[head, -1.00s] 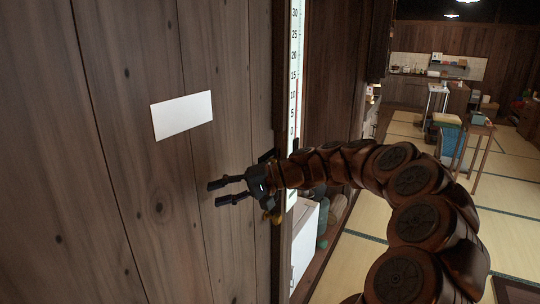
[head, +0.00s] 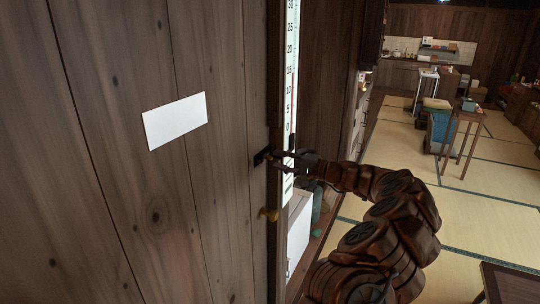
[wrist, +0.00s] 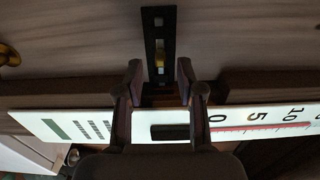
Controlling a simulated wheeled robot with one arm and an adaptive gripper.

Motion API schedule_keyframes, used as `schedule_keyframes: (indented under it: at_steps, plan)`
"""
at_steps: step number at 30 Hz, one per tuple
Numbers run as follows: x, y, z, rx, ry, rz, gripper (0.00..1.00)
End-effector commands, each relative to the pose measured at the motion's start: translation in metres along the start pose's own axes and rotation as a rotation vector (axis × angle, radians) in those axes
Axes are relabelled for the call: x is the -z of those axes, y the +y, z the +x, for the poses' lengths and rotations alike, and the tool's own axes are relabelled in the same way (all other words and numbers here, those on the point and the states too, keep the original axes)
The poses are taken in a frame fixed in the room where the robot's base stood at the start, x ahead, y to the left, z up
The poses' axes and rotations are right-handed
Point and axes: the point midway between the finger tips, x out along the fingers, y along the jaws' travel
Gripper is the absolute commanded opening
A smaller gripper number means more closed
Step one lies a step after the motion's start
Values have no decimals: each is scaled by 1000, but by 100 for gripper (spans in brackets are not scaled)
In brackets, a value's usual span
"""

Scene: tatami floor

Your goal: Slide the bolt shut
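The bolt is a black plate (head: 262,155) at the door's right edge. In the wrist view the plate (wrist: 149,22) has a slot with a small brass knob (wrist: 160,59) at the end nearer my gripper. My gripper (wrist: 160,72) is open, its two fingers either side of the knob's line. I cannot tell whether either finger touches the knob. In the head view my gripper (head: 274,158) is at the plate and partly covers it. A dark rectangle (wrist: 169,132) shows on the white scale strip.
Open tatami floor (head: 490,210) lies to the right, with a wooden stand (head: 463,117) farther back.

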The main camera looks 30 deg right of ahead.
Motion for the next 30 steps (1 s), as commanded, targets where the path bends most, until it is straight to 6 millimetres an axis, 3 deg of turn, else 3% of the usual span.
schedule_keyframes:
  at_steps: [3, 9, 20, 30]
  plan:
    - [-1, -3, 18, -1, -4, 1, 38]
    - [-2, -1, 35, -1, -4, 1, 38]
    - [-1, 0, 39, 0, -2, 0, 36]
    - [-1, 0, 39, 0, -2, 0, 1]
